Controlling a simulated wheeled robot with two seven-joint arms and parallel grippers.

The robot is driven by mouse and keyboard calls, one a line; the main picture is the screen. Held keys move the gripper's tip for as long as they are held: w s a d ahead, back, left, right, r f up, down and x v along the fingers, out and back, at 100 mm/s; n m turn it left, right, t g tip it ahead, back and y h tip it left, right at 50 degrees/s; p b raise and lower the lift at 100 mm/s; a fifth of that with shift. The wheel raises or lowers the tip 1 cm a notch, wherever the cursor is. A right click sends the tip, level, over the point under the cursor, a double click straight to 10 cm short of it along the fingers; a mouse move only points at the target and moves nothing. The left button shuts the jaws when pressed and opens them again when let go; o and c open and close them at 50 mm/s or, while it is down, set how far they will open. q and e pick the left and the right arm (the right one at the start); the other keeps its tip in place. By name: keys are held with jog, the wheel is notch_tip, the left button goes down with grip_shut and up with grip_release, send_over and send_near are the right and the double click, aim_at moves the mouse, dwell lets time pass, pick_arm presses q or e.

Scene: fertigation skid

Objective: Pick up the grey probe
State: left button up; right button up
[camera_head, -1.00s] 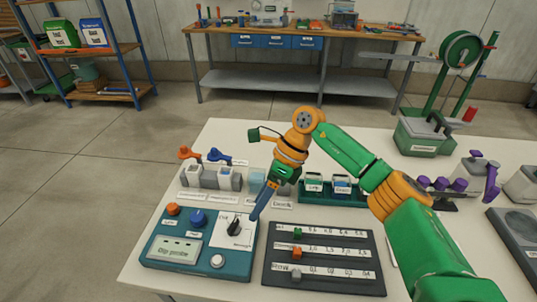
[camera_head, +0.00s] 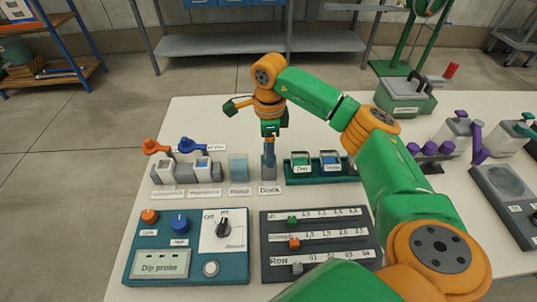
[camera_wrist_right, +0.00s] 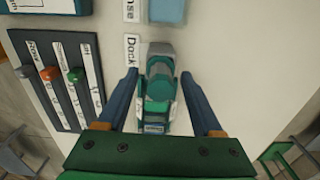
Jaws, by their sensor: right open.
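The grey probe (camera_wrist_right: 160,70) appears as a rounded grey-green shape in the right wrist view, at the grey dock (camera_wrist_right: 158,48) beside the label "Dock". In the head view the dock (camera_head: 268,173) shows under my right gripper, and the fingers mostly hide the probe. My right gripper (camera_head: 269,145) is open and points down over it. In the right wrist view its two blue fingers (camera_wrist_right: 159,78) stand on either side of the probe, with gaps on both sides. I cannot tell how deep they reach. My left gripper is not in view.
A green tray (camera_head: 320,179) with two small containers stands close right of the dock. A pale blue rinse cup (camera_head: 238,167) stands close left. The teal control box (camera_head: 188,268) and dark slider board (camera_head: 318,245) lie in front.

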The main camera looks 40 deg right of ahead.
grip_shut()
notch_tip(320, 180, up, 8)
jog(key=shift+r, duration=0.1)
notch_tip(320, 180, up, 3)
jog(key=shift+r+p, duration=0.1)
jog(key=shift+p, duration=1)
